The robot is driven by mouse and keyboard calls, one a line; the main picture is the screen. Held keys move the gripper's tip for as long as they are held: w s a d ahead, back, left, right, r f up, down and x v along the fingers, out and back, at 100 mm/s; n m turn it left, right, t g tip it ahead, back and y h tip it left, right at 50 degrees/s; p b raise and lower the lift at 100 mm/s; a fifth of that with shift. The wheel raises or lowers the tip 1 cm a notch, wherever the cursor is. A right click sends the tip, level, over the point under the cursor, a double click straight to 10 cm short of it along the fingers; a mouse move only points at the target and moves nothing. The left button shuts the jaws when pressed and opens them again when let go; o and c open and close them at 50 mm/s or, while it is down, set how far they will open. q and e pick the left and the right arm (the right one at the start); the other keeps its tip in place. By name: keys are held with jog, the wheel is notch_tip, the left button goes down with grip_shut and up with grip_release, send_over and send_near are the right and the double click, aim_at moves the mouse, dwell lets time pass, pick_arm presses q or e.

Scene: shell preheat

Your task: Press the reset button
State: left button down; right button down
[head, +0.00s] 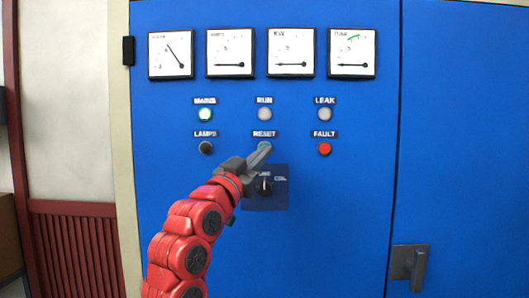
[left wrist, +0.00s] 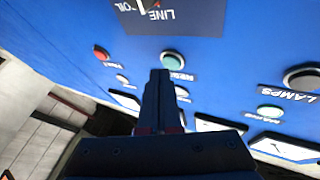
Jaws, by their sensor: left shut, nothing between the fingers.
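The reset button (head: 265,145) is a small teal round button under the RESET label (head: 264,134) on the blue cabinet front. My left gripper (head: 265,151) comes up from below left, its fingers shut and empty, and its tip partly covers the button. In the left wrist view the teal reset button (left wrist: 172,60) shows just beyond the tip of the dark shut fingers (left wrist: 160,75). I cannot tell whether the tip touches the button. My right gripper is not in view.
A red FAULT button or lamp (head: 324,148) is to the right and a black LAMPS button (head: 206,148) to the left. The MAINS lamp (head: 205,114) glows green. A rotary selector (head: 264,186) sits just below the reset button. A door handle (head: 408,262) is at lower right.

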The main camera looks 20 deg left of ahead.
pick_arm(q)
jog(key=shift+s+d, duration=0.1)
jog(key=shift+s, duration=0.1)
jog(key=s+b, duration=0.1)
jog(key=s, duration=0.1)
jog(key=s+d+b, duration=0.1)
jog(key=s, duration=0.1)
jog(key=shift+s+d, duration=0.15)
jog(key=shift+s, duration=0.2)
